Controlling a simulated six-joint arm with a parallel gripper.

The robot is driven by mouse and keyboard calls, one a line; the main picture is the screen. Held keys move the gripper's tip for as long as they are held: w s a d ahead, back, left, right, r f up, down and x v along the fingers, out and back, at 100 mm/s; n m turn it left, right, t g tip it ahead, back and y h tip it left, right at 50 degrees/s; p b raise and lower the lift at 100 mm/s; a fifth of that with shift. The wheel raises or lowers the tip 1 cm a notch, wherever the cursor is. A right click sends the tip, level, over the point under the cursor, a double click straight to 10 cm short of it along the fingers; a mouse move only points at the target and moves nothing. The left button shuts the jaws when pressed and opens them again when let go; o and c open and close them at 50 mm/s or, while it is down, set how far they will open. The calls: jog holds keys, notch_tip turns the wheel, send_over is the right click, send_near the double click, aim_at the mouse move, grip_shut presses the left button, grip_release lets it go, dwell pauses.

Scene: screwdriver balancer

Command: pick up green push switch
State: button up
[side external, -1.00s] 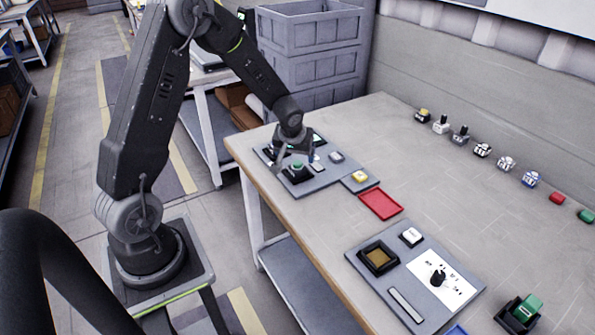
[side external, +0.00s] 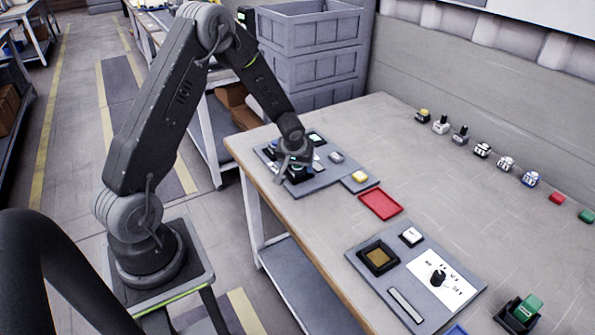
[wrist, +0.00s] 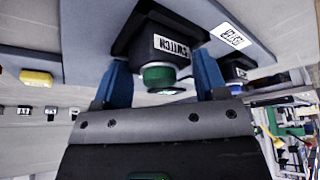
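The green push switch (wrist: 160,76) shows in the wrist view as a round green button on a black housing labelled SWITCH, set on a grey panel (wrist: 90,50). My gripper (wrist: 161,85) has its two blue fingers on either side of the button, with visible gaps, so it is open. I cannot tell how deep the fingertips reach beside the housing. In the side view my gripper (side external: 290,172) is low over the far grey panel (side external: 318,182) and mostly hides the switch.
A yellow button (side external: 360,176) sits on the panel's right corner, also in the wrist view (wrist: 36,78). A red tray (side external: 380,204) and a second panel (side external: 445,262) lie nearer the camera. Several small parts line the back. The middle of the table is clear.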

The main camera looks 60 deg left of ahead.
jog(key=c, duration=0.4)
jog(key=shift+o, duration=0.2)
jog(key=shift+r, duration=0.15)
